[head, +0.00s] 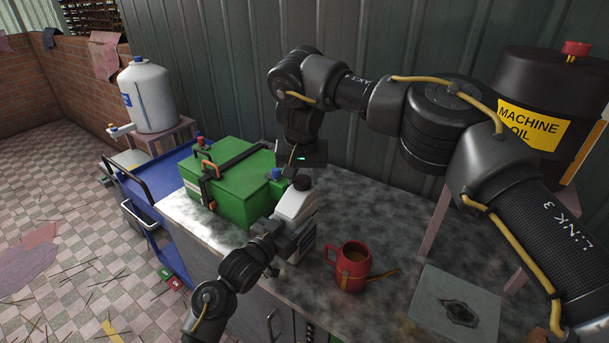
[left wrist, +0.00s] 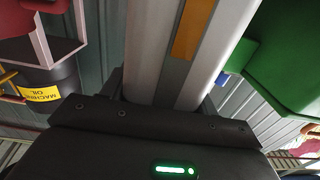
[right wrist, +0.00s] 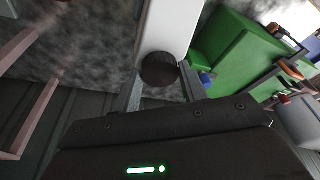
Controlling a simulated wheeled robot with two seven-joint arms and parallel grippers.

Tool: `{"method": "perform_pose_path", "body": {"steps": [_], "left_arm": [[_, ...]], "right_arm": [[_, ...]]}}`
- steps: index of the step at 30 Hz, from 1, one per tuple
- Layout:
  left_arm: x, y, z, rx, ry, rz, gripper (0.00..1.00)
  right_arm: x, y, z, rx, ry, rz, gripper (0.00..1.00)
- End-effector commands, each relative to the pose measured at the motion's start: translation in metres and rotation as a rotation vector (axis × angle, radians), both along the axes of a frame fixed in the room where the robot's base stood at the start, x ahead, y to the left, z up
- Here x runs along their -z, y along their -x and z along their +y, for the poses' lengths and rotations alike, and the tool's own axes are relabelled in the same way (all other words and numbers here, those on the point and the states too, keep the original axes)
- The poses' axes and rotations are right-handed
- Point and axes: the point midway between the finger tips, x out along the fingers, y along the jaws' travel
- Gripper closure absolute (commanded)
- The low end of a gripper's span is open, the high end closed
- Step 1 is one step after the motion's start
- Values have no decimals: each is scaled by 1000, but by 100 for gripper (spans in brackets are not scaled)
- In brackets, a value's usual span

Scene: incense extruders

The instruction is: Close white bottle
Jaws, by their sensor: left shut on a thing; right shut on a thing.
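The white bottle (head: 294,206) stands on the worktop beside the green box. It also shows, with an orange stripe, in the left wrist view (left wrist: 152,50). My left gripper (head: 290,238) is shut on its body from the front. A dark round cap (right wrist: 160,70) shows between the fingers of my right gripper (right wrist: 161,84), which is shut on it. In the head view the cap (head: 302,182) is at the top of the bottle, right under my right gripper. The bottle's mouth is hidden, so I cannot tell how the cap sits on it.
A green box (head: 235,190) with a black strap stands close to the bottle's left. A red mug (head: 343,272) with brown liquid stands to its right. A grey plate (head: 430,290) lies further right. A machine oil drum (head: 530,85) stands behind.

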Motion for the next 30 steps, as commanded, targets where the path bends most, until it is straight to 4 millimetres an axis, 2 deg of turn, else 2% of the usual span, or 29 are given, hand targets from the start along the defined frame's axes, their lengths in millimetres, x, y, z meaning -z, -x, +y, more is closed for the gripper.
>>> {"method": "perform_pose_path", "body": {"steps": [4, 13, 14, 18, 26, 30], "left_arm": [[1, 0, 1, -1, -2, 2, 100], [1, 0, 1, -3, -1, 3, 100], [1, 0, 1, -3, -1, 3, 100], [1, 0, 1, -3, -1, 3, 100], [1, 0, 1, -2, -2, 2, 100], [1, 0, 1, -2, -2, 2, 100]], "right_arm": [[-1, 0, 1, 148, 1, -3, 78], [0, 0, 1, 167, -2, -2, 78], [0, 0, 1, 166, -2, -1, 55], [-1, 0, 1, 166, -2, -2, 36], [-1, 0, 1, 165, -2, -2, 36], [-13, -1, 1, 165, -2, -6, 36]]}}
